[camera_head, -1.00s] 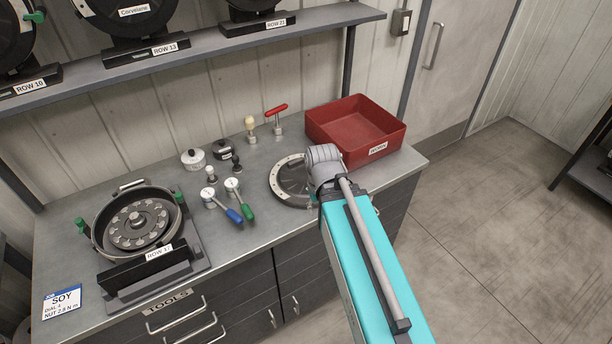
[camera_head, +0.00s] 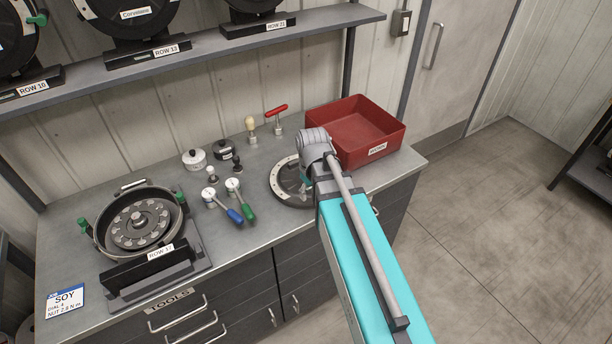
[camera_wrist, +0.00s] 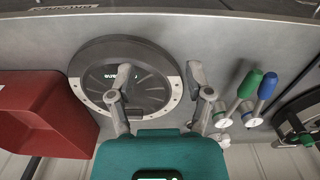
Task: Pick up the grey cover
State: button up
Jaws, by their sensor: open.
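The grey cover (camera_head: 280,186) is a round, dark disc with a pale, dotted arc along its rim. It lies flat on the bench, left of the red bin, and my arm hides part of it in the head view. In the wrist view the cover (camera_wrist: 148,92) shows nearly whole, with blurred lettering on its face. My gripper (camera_wrist: 159,78) is open and empty above it. I cannot tell the height gap.
A red bin (camera_head: 356,126) stands right of the cover. Blue-handled (camera_head: 222,207) and green-handled (camera_head: 241,200) tools lie to its left, with small knobs behind them. A seed meter (camera_head: 140,226) sits at the far left. A shelf (camera_head: 190,52) runs above the bench.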

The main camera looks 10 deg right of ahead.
jog(key=w+r+n+p, duration=0.2)
jog(key=w+r+n, duration=0.1)
jog(key=w+n, duration=0.8)
jog(key=r+n+p, duration=0.1)
jog(key=n+p, duration=0.1)
jog(key=n, duration=0.5)
send_over(296, 161)
jog(key=shift+w+d+r, duration=0.15)
jog(key=shift+w, duration=0.05)
notch_tip(296, 161, down, 9)
jog(key=b, duration=0.8)
jog(key=shift+r, duration=0.2)
jog(key=shift+b, duration=0.3)
jog(key=f+b, duration=0.3)
jog(key=shift+s+a+f, duration=0.2)
jog(key=shift+f, duration=0.05)
jog(key=shift+f+b, duration=0.85)
jog(key=shift+b, duration=0.25)
